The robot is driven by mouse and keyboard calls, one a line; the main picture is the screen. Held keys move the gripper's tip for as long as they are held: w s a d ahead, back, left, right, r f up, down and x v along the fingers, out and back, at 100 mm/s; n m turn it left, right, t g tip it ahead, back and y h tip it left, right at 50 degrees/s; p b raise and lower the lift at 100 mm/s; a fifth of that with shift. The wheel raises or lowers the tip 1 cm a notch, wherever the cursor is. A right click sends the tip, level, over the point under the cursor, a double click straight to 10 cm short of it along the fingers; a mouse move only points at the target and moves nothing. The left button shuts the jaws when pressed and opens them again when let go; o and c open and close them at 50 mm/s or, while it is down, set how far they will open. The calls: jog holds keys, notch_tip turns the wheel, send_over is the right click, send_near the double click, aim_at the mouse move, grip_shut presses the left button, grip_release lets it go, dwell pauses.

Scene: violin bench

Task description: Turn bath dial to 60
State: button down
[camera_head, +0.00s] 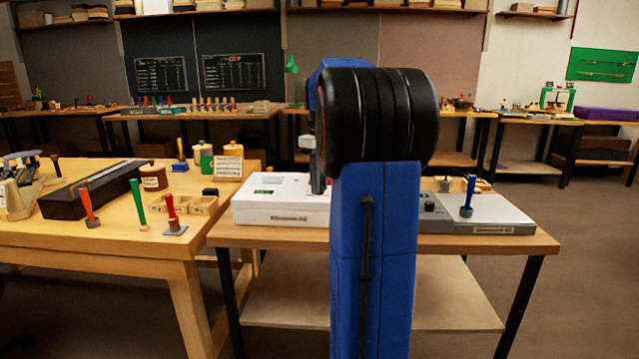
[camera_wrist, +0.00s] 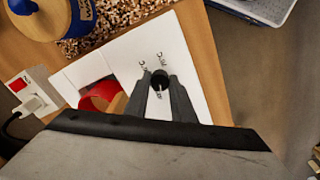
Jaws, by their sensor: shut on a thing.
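The bath dial (camera_wrist: 159,78) is a small black knob on the top of a white box (camera_wrist: 200,70), with small printed marks around it that are too small to read. My gripper (camera_wrist: 160,84) has its two grey fingers on either side of the dial and is shut on it. In the head view, the white box (camera_head: 268,212) stands on the near table, and my gripper (camera_head: 318,182) comes down on it. The dial is hidden there by my arm.
A red round thing (camera_wrist: 99,94) lies beside the fingers. A grey device (camera_head: 490,222) with a blue-handled tool (camera_head: 468,194) stands to the right. A wooden bench (camera_head: 120,238) with tools adjoins on the left.

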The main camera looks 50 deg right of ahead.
jog(key=m, duration=1.4)
jog(key=shift+m, duration=0.4)
jog(key=m, duration=0.6)
jog(key=shift+w, duration=0.1)
jog(key=m, duration=0.5)
jog(key=shift+m, duration=0.4)
jog(key=c, duration=1.5)
grip_release()
